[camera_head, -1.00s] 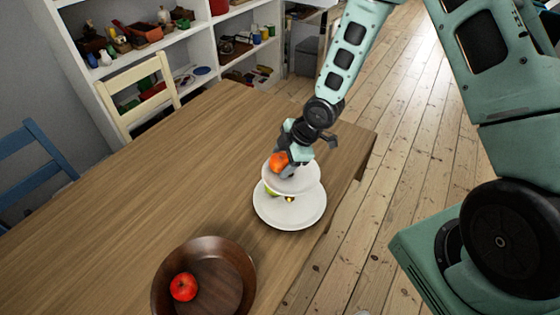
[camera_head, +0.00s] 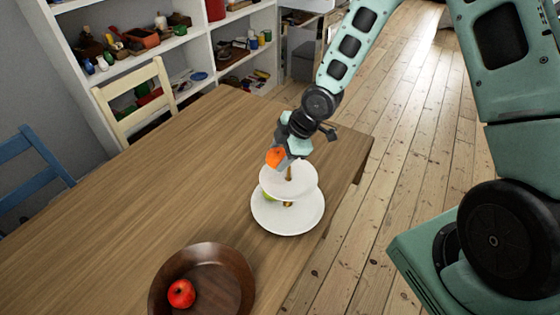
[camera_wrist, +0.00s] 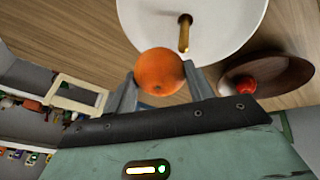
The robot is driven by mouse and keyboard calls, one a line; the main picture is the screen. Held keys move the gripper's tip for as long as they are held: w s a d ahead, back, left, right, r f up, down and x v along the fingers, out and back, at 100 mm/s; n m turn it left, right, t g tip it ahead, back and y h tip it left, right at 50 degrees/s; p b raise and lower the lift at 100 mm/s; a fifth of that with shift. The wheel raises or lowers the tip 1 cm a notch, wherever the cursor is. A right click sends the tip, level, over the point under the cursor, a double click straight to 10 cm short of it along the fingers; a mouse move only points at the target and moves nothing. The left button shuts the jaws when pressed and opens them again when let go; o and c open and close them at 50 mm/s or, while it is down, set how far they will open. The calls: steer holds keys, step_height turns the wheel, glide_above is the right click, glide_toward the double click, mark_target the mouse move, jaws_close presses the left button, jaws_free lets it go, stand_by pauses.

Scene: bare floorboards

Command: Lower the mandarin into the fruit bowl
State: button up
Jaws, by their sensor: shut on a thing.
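The orange mandarin (camera_head: 275,157) is held in my gripper (camera_head: 283,158), just above the top tier of the white two-tier stand (camera_head: 288,182). In the wrist view the mandarin (camera_wrist: 159,72) sits between the two grey fingers of my gripper (camera_wrist: 158,85), with the white plate (camera_wrist: 215,22) and its brass post beyond it. The brown wooden fruit bowl (camera_head: 232,275) stands at the table's near edge, left of the stand. A red apple (camera_head: 181,294) lies in the bowl. The bowl also shows at the right of the wrist view (camera_wrist: 290,75).
A green fruit (camera_head: 268,196) lies on the stand's lower tier, partly hidden. The wooden table (camera_head: 150,190) is clear left of the stand. A cream chair (camera_head: 135,98) and a blue chair (camera_head: 38,165) stand along its far side, before white shelves.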

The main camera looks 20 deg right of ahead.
mark_target(279, 154)
step_height(279, 154, up, 5)
steer(key=shift+r+p, duration=0.15)
steer(key=shift+p, duration=0.15)
steer(key=shift+r, duration=0.25)
steer(key=shift+s+a+r, duration=0.15)
steer(key=shift+s+a, duration=0.05)
steer(key=shift+a, duration=0.05)
steer(key=s+a+f+b, duration=0.6)
steer(key=s+a+b, duration=0.3)
steer(key=b, duration=0.5)
steer(key=s+a+f+b, duration=0.6)
steer(key=s+a+b, duration=0.3)
steer(key=a+b, duration=0.4)
steer(key=shift+s+a+b, duration=0.2)
steer(key=shift+b, duration=0.2)
steer(key=shift+a, duration=0.1)
steer(key=shift+w+a, duration=0.2)
steer(key=shift+w, duration=0.05)
